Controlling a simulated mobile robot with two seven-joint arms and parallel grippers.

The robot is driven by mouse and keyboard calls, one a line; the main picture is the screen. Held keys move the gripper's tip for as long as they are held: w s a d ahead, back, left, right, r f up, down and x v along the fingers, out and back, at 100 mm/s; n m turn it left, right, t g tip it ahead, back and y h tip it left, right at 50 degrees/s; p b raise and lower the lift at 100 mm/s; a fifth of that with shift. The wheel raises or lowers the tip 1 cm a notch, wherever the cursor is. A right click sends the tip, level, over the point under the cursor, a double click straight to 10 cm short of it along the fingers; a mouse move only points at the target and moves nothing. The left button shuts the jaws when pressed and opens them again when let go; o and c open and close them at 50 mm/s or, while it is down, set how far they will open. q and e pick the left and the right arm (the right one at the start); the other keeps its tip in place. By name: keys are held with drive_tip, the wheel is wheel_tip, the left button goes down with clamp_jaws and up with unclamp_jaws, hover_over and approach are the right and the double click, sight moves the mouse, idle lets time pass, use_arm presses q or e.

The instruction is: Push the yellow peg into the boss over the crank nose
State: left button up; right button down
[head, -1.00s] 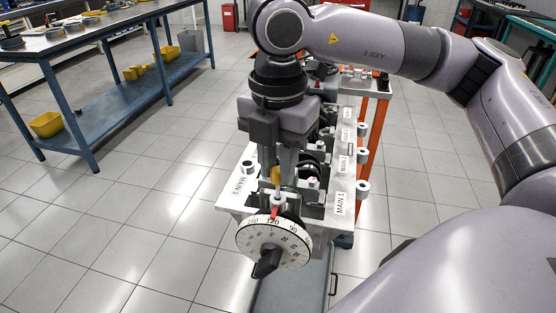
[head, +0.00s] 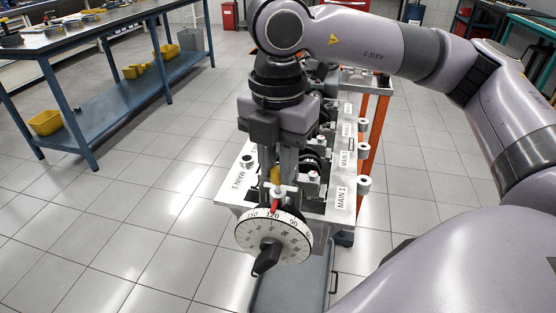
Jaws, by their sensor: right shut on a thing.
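The yellow peg (head: 276,174) shows as a small yellow piece between the fingers of my right gripper (head: 277,180), which points down and is shut on it. The peg is upright, just above the white boss (head: 284,190) over the crank nose. I cannot tell whether its lower end is inside the boss. Below is the white degree wheel (head: 273,238) with a black knob (head: 266,257) at its middle. A red pointer (head: 275,207) stands at the wheel's top edge. My left gripper is not in view.
The engine block (head: 341,200) with "MAIN" labels runs back behind the wheel, on an orange stand (head: 374,127). A blue workbench (head: 120,95) with yellow bins (head: 45,122) stands at the left. The tiled floor between is clear.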

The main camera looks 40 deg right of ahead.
drive_tip(key=shift+f+b, duration=1.1)
drive_tip(key=shift+f, duration=0.05)
idle(0.3)
drive_tip(key=c, duration=1.2)
unclamp_jaws()
drive_tip(key=shift+r, duration=0.2)
drive_tip(key=shift+r+p, duration=0.95)
drive_tip(key=shift+r, duration=0.35)
drive_tip(key=o, duration=0.6)
drive_tip(key=shift+c, duration=0.2)
